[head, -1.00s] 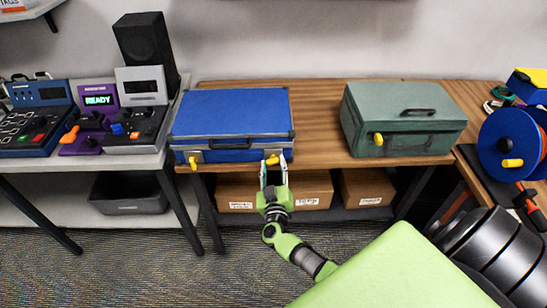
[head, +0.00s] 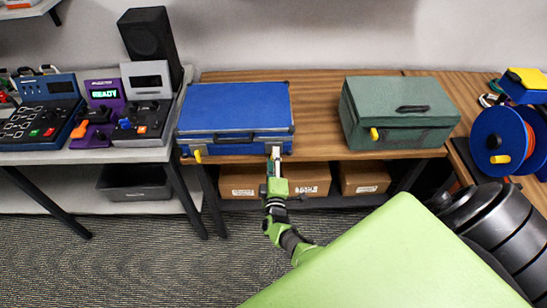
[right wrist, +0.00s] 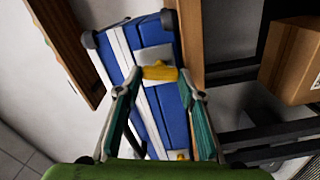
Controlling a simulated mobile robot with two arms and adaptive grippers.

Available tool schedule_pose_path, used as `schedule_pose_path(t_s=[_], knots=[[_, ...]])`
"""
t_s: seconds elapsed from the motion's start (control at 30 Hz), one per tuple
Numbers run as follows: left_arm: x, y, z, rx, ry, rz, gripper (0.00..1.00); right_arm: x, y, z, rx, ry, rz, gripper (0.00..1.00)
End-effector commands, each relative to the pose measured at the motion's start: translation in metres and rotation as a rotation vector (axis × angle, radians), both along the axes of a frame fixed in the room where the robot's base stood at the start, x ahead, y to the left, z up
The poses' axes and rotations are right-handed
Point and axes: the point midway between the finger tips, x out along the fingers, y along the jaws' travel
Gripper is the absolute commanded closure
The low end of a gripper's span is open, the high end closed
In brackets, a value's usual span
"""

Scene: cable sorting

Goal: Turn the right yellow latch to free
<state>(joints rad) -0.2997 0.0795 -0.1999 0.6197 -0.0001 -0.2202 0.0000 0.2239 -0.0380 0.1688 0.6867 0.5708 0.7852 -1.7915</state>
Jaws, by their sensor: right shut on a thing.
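The blue case (head: 236,108) lies on the wooden table with its latched front toward me. Its left yellow latch (head: 198,155) shows in the head view. Its right yellow latch (right wrist: 160,73) shows in the right wrist view, between my fingertips, its long side running across the picture. In the head view my gripper hides that latch. My right gripper (head: 275,152) is at the case's front right, shut on the right latch; it also shows in the right wrist view (right wrist: 162,77). The left latch (right wrist: 182,155) shows low in the wrist view. My left gripper is not in view.
A green case (head: 400,105) with a yellow latch stands to the right. Cardboard boxes (head: 305,180) sit on the shelf below. A desk with control panels (head: 40,125) is at left; a blue cable reel (head: 497,142) is at right. Bare tabletop lies between the cases.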

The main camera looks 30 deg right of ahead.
Motion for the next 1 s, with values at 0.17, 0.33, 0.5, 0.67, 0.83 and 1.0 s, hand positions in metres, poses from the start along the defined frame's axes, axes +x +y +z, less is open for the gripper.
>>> schedule_pose_path(t_s=[0.17, 0.33, 0.5, 0.67, 0.83, 1.0], knots=[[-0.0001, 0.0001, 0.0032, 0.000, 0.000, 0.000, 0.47, -0.0002, 0.0017, -0.0015, -0.107, 0.070, 0.001, 0.86], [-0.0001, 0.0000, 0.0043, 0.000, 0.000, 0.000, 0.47, 0.0000, 0.0015, -0.0018, -0.185, 0.116, 0.002, 0.86], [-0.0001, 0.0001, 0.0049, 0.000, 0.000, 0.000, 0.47, 0.0001, 0.0013, -0.0019, -0.231, 0.145, 0.002, 0.86], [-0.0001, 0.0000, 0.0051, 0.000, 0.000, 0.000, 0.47, 0.0001, 0.0014, -0.0021, -0.250, 0.156, 0.002, 0.86], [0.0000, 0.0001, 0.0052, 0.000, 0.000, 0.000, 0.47, 0.0001, 0.0013, -0.0022, -0.258, 0.160, 0.002, 0.86], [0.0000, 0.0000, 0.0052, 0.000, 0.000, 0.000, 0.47, 0.0000, 0.0012, -0.0022, -0.258, 0.160, 0.002, 0.86]])
